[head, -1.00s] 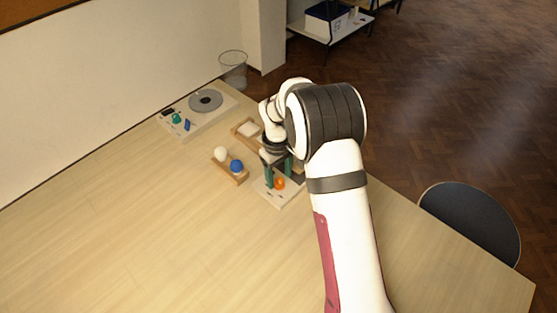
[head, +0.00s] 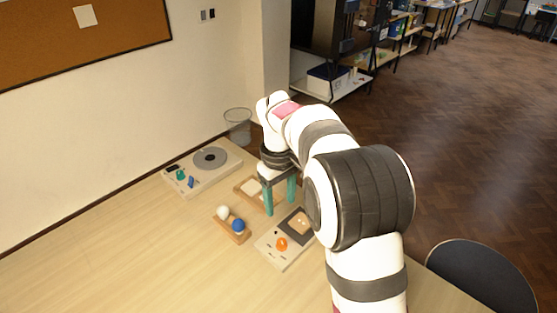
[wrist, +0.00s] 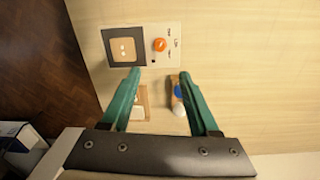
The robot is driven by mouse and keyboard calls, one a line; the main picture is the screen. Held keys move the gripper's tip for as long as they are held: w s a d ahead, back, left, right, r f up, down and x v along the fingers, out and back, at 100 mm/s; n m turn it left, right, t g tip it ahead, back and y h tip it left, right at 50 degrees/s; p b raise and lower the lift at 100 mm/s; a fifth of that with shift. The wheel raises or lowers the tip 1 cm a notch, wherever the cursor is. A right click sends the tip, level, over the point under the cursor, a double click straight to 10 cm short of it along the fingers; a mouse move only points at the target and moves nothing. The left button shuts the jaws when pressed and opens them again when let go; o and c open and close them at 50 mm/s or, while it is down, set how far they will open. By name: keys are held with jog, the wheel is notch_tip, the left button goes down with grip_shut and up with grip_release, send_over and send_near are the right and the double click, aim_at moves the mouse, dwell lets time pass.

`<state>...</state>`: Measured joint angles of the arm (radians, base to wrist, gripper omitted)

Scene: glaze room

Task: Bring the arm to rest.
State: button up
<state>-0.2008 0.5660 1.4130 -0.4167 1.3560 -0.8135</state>
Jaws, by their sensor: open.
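My gripper (head: 280,206) is open and empty, with teal fingers pointing down above the table (head: 150,255). In the head view it hangs near the pale board (head: 271,256) with an orange knob (head: 282,243) and a dark square pad (head: 288,217). In the wrist view, where the gripper (wrist: 159,75) also shows, the board lies beyond the fingertips, and nothing is between them. A tan square piece (wrist: 123,50) with two light spots lies on the pad. My arm hides the board's right part in the head view.
A wooden holder (head: 238,238) carries a white ball (head: 223,212) and a blue ball (head: 238,226). A wooden tray (head: 241,190) with a pale block lies behind the gripper. A pale device (head: 205,183) with a grey disc stands farther back. The table's left front is clear.

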jog(key=s+d+r+m+y, duration=0.1)
jog(key=s+d+r+m, duration=0.2)
jog(key=s, duration=0.6)
jog(key=s+d+r+m, duration=0.2)
jog(key=s+r+m, duration=0.15)
jog(key=s, duration=0.55)
jog(key=s+f+m, duration=0.1)
jog(key=s+m, duration=0.2)
jog(key=s, duration=0.4)
jog(key=s+f+m+y, duration=0.1)
jog(key=s+f+m, duration=0.1)
jog(key=s, duration=0.5)
jog(key=shift+f+m, duration=0.25)
jog(key=shift+m, duration=0.5)
jog(key=shift+s, duration=0.1)
